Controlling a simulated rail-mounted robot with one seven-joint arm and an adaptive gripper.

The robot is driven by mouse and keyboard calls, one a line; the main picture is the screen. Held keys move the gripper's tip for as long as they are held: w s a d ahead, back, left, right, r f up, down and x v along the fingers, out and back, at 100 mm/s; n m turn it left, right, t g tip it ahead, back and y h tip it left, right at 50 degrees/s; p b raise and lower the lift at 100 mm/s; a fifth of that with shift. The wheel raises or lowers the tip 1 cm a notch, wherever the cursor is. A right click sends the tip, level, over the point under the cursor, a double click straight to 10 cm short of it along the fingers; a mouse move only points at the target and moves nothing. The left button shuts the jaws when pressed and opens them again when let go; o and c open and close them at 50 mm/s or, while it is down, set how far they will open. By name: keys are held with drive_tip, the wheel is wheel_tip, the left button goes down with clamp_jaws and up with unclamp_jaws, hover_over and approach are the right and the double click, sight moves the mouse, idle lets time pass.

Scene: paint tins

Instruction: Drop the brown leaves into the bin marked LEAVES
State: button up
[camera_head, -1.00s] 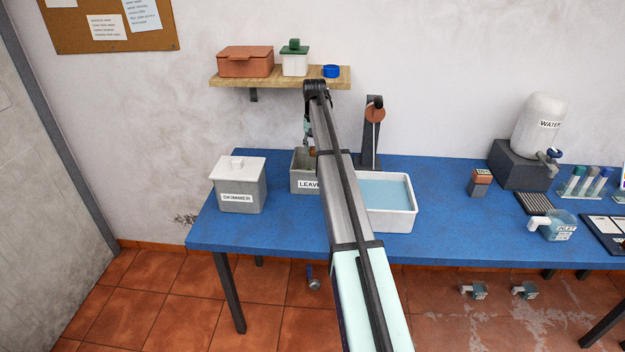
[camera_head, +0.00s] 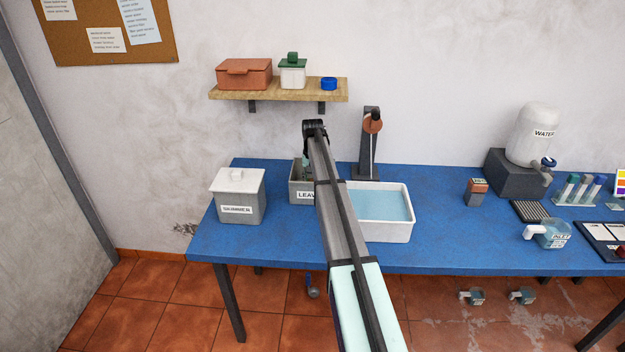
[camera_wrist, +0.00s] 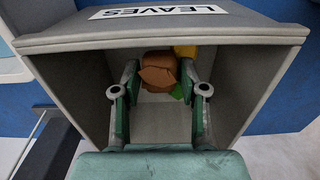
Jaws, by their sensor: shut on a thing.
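The bin marked LEAVES (camera_head: 298,180) is a grey open box on the blue table, partly hidden behind my arm in the head view. The wrist view looks down into it, past its labelled rim (camera_wrist: 160,40). My gripper (camera_wrist: 159,76) reaches into the bin, its fingers on both sides of the brown leaves (camera_wrist: 158,70), and is shut on them. In the head view the fingers are mostly hidden.
A lidded grey bin (camera_head: 238,203) stands left of the LEAVES bin. A white basin of water (camera_head: 383,232) stands to its right, with a dark stand (camera_head: 367,150) behind. A wooden shelf (camera_head: 225,95) with boxes hangs above. The table's front left is clear.

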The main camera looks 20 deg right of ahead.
drive_tip(key=shift+f, duration=0.6)
drive_tip(key=o, duration=0.9)
drive_tip(key=shift+o, duration=0.2)
wheel_tip(320, 180, up, 13)
drive_tip(key=b, duration=0.2)
drive_tip(key=shift+b, duration=0.35)
drive_tip(key=shift+r, duration=0.1)
